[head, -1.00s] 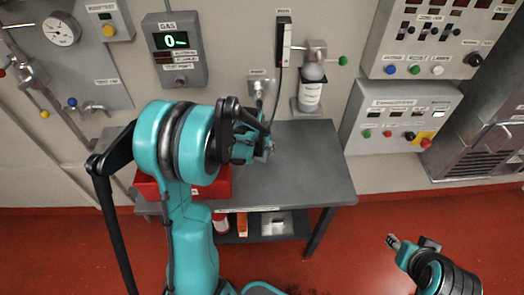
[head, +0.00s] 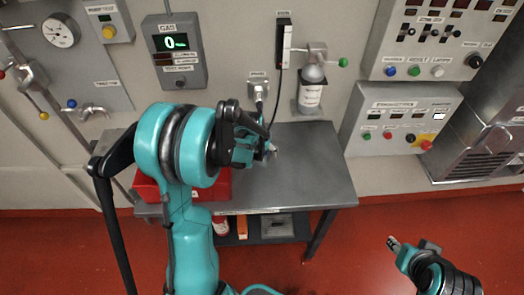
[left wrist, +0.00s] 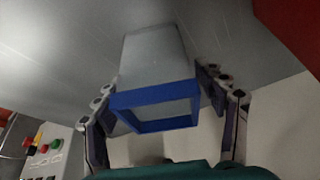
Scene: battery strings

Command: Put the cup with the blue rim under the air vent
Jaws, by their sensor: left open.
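The cup with the blue rim shows in the left wrist view, with a pale grey body (left wrist: 155,62) and a square blue rim (left wrist: 155,126). It is between the two fingers of my left gripper (left wrist: 160,92), which are open, with a gap visible at the right finger. In the head view my left gripper (head: 268,150) is low over the grey table (head: 315,175), and the arm hides the cup. My right gripper (head: 393,243) is over the red floor, away from the table; its finger gap is unclear. A louvred grille (head: 487,166) is on the steel cabinet at right.
A red bin (head: 215,188) stands at the table's left, partly behind my arm. A bottle in a wall holder (head: 311,92) and a plugged cable (head: 258,90) are behind the table. The table's right part is clear. Control panels (head: 402,118) hang at right.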

